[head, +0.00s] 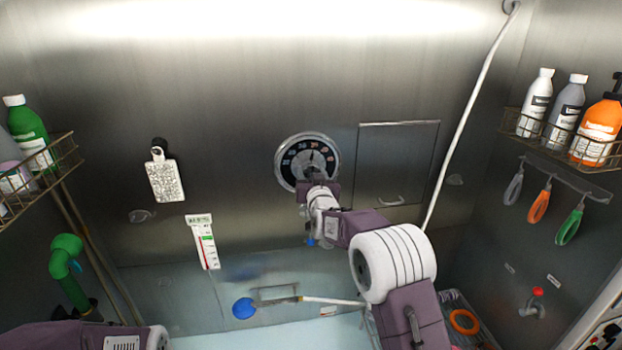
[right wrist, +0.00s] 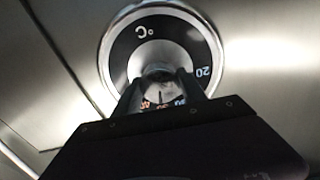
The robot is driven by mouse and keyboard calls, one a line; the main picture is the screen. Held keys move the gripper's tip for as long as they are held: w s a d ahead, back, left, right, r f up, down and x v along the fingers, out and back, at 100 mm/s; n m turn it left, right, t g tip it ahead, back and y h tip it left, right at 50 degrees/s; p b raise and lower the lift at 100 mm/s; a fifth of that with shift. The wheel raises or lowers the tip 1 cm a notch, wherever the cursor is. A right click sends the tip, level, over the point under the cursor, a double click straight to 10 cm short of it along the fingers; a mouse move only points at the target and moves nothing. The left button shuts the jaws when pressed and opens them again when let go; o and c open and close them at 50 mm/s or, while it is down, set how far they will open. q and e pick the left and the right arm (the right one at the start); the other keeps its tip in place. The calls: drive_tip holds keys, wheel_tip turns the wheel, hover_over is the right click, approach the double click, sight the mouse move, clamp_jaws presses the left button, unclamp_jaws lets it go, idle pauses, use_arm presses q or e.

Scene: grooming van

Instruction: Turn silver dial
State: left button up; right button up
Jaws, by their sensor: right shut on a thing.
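The silver dial (head: 308,157) is on the metal back wall, with a black ring of numbers and a silver rim around it. It also shows in the right wrist view (right wrist: 153,55), where "°C" and "20" are readable on the ring. My right gripper (head: 314,177) is at the dial's lower part; in the right wrist view its fingers (right wrist: 158,86) are shut on the dial's knob, and they hide much of it. Part of my left arm shows at the lower left, but its gripper is out of view.
A flat wall panel (head: 398,150) is just right of the dial. A thermometer card (head: 203,242) and a hanging white tag (head: 165,180) are to the left. A white hose (head: 462,125) runs down the right. Bottle racks (head: 560,150) flank both sides.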

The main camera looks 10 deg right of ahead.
drive_tip(key=o, duration=1.4)
drive_tip(key=shift+c, duration=0.2)
drive_tip(key=s+b, duration=0.6)
drive_tip(key=s, duration=0.3)
drive_tip(key=shift+a, duration=0.1)
